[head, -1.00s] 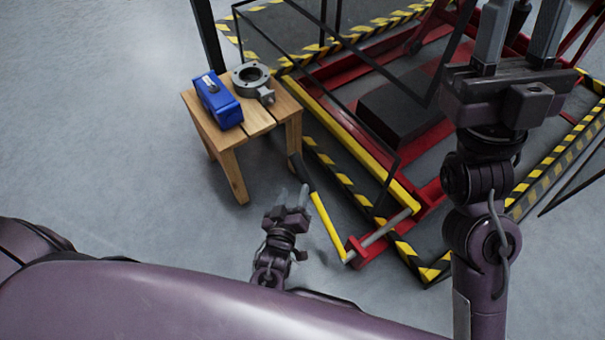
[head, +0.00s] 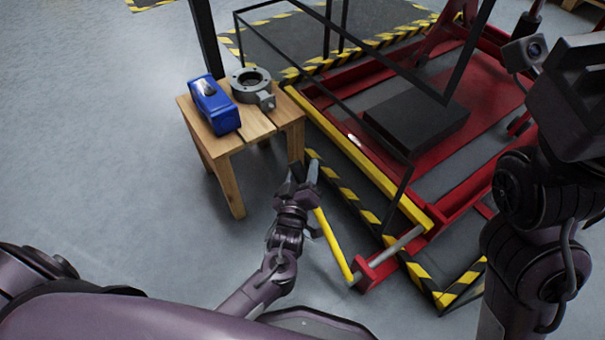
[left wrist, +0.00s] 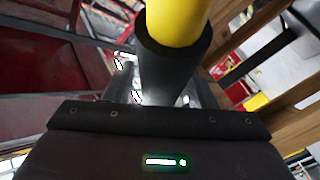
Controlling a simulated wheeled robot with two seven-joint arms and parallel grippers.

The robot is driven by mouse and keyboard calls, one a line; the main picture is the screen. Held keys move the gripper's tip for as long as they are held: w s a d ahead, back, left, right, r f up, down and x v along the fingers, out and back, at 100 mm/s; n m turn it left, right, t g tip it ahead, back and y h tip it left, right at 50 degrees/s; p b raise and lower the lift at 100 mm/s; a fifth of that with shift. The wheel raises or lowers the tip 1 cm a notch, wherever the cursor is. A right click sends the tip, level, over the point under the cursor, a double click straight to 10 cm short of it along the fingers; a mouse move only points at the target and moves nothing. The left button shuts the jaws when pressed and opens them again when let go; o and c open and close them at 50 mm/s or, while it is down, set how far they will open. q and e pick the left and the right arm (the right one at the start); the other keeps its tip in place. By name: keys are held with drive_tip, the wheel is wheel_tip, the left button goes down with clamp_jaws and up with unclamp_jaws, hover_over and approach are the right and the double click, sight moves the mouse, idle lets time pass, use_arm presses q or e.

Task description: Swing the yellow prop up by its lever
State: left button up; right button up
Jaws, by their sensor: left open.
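The yellow prop (head: 350,150) is a long bar lying low along the near side of the red frame. Its yellow lever (head: 333,245) slants up from a grey shaft at the frame's near corner and ends in a black grip. My left gripper (head: 304,174) is at the black grip, with its jaws open. In the left wrist view the black grip (left wrist: 170,75) runs between the fingers, with the yellow rod (left wrist: 178,20) above it; contact cannot be told. My right gripper (head: 578,95) is at the right edge, its fingertips not visible.
A wooden stool (head: 228,143) carrying a blue case (head: 214,104) and a grey metal flange part (head: 250,86) stands close left of the lever's grip. Black-and-yellow striped edging borders the red frame (head: 470,165). The grey floor at left is clear.

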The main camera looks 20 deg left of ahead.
use_arm(q)
clamp_jaws()
idle(0.3)
drive_tip(key=shift+r, duration=0.1)
